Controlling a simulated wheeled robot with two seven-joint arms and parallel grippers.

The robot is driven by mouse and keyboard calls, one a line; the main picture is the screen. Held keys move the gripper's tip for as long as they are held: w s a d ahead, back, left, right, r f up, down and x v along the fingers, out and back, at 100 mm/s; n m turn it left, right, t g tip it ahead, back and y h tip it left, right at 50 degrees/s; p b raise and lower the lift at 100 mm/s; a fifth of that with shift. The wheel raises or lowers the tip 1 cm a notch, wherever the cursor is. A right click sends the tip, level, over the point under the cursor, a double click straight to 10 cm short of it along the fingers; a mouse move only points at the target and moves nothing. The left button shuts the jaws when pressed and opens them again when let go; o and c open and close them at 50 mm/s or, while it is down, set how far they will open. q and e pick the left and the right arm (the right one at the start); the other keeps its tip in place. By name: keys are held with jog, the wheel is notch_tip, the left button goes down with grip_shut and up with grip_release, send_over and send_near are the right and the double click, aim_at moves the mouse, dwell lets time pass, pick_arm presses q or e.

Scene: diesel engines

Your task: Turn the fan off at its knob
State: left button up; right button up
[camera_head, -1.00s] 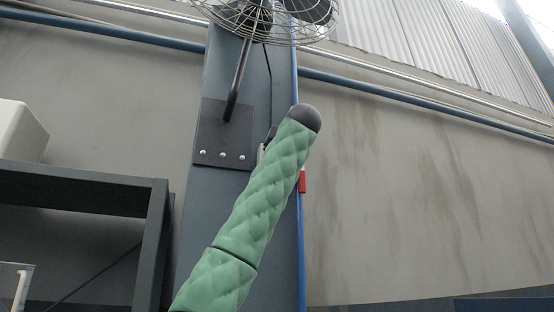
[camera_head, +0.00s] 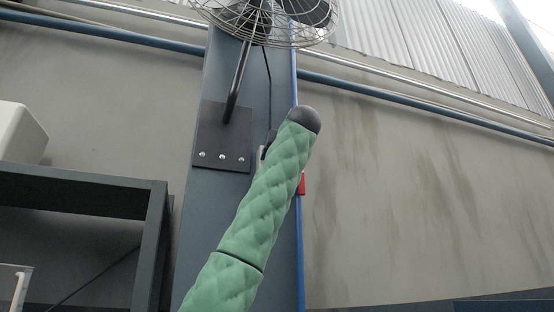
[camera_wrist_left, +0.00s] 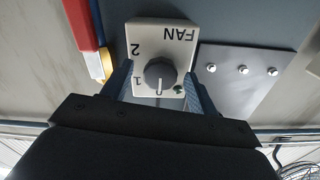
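The fan (camera_head: 265,18) with its wire cage is at the top of the head view, on a blue-grey column. Its control box (camera_wrist_left: 160,38), pale with FAN, 1 and 2 on it, shows upside down in the left wrist view. The dark round knob (camera_wrist_left: 160,73) is on this box; I cannot tell its setting clearly. My left gripper (camera_wrist_left: 157,82) is open, one finger on each side of the knob, with gaps visible. In the head view my green left arm hides most of the box and gripper. My right gripper is in neither view.
A dark bolted plate (camera_head: 222,137) holds the fan's arm to the column (camera_head: 212,195). A red and yellow item (camera_wrist_left: 86,35) is close beside the box. A dark shelf (camera_head: 75,190) with a white bin (camera_head: 20,132) stands at left. The wall at right is bare.

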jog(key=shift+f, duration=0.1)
pick_arm(q)
jog(key=b+v, duration=0.3)
jog(key=v, duration=0.4)
jog(key=shift+s+d, duration=0.15)
jog(key=shift+s, duration=0.15)
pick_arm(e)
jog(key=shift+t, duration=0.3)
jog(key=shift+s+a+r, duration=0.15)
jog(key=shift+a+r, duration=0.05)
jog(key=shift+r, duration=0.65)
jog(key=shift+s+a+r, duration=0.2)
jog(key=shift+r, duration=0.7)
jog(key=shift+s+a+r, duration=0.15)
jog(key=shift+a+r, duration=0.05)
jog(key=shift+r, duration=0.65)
